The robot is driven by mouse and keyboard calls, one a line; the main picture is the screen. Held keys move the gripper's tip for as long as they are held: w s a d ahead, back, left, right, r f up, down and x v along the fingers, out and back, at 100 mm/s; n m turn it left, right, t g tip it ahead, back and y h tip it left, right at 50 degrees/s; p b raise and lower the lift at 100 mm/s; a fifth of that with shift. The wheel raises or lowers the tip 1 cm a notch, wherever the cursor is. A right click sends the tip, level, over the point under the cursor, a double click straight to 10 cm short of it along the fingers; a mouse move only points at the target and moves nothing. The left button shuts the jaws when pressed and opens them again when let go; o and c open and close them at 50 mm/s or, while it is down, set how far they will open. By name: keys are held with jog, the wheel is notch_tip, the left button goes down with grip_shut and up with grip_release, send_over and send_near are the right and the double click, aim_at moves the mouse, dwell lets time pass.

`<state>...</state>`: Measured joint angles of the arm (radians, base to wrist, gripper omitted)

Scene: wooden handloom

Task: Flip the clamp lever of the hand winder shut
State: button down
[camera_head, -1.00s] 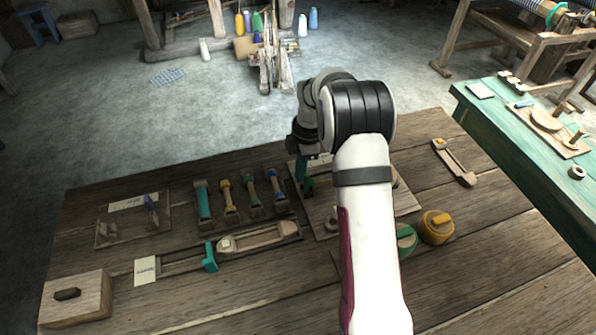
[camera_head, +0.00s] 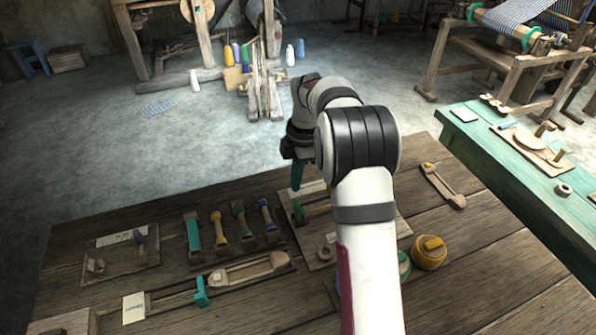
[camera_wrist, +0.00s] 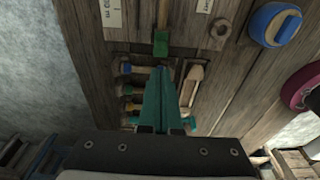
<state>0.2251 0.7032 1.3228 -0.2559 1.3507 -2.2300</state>
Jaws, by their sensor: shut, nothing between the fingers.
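A wooden board (camera_head: 388,237) lies on the workbench, partly hidden behind my arm. On it is a wooden bar with a green end block (camera_head: 298,212), which looks like the clamp lever of the hand winder; I cannot tell whether it is open or shut. My gripper (camera_head: 296,188) has teal fingers, shut and empty, pointing down just above the green block and apart from it. In the wrist view the shut fingers (camera_wrist: 161,72) show below the green block (camera_wrist: 160,43). Much of the winder is hidden by my arm.
Left of the board, a rack holds several coloured-handled tools (camera_head: 219,232). In front of it lies a wooden shuttle (camera_head: 243,270) beside a teal-ended slide. A yellow round piece (camera_head: 430,254) stands right of my arm. A teal bench (camera_head: 490,150) is at the right.

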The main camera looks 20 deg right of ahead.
jog(key=r, duration=0.2)
jog(key=d+r, duration=0.1)
jog(key=r, duration=0.1)
jog(key=shift+r, duration=0.1)
